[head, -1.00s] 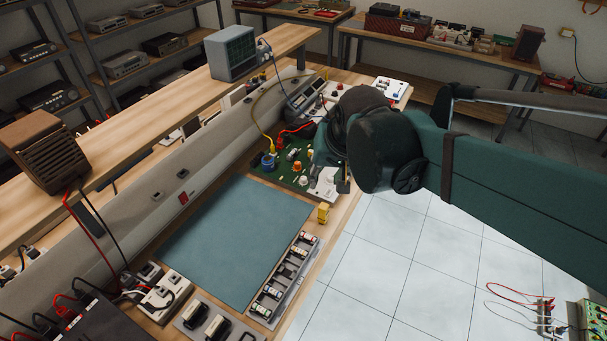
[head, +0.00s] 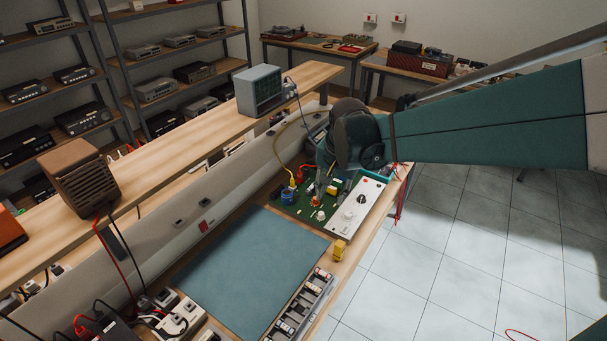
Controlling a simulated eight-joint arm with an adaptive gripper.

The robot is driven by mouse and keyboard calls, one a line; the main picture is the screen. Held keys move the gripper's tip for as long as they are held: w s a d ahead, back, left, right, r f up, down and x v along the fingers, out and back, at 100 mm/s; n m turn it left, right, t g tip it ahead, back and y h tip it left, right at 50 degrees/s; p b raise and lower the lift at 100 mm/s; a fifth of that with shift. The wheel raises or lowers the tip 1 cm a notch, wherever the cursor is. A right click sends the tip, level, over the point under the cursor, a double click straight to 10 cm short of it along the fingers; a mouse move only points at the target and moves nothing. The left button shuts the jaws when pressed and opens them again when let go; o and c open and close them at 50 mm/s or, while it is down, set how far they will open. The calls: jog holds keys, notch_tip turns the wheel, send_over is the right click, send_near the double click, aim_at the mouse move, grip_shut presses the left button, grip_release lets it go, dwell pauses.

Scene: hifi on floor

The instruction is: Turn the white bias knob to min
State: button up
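A white knob (head: 320,215) stands on the green circuit board (head: 290,208), near its front edge. An orange knob (head: 315,201) and a blue round part (head: 288,194) are on the same board. I cannot read any label or pointer, so which knob is the bias one and its setting are not clear. My arm reaches in from the right, and my gripper (head: 333,180) hangs low over the far part of the board, beyond the white knob and apart from it in the picture. My wrist hides most of the gripper, and its fingers are too small and dark to judge.
A white panel (head: 350,222) with a black knob lies to the right of the board. A yellow block (head: 339,250) stands at the bench edge. A blue mat (head: 240,275) lies in front, clear. Yellow and red leads run behind the board. A shelf (head: 190,128) overhangs the back.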

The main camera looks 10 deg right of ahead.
jog(key=w+f+m+g+p, duration=0.1)
jog(key=w+f+m+p, duration=0.15)
jog(key=w+f, duration=0.35)
jog(key=m+g+p, duration=0.1)
jog(key=m+g, duration=0.1)
jog(key=m, duration=0.1)
send_over(321, 213)
jog(key=shift+s+f, duration=0.1)
jog(key=shift+f, duration=3.3)
jog(key=shift+f, duration=0.2)
jog(key=shift+f, duration=3.7)
jog(key=shift+c, duration=0.5)
jog(key=c, duration=0.8)
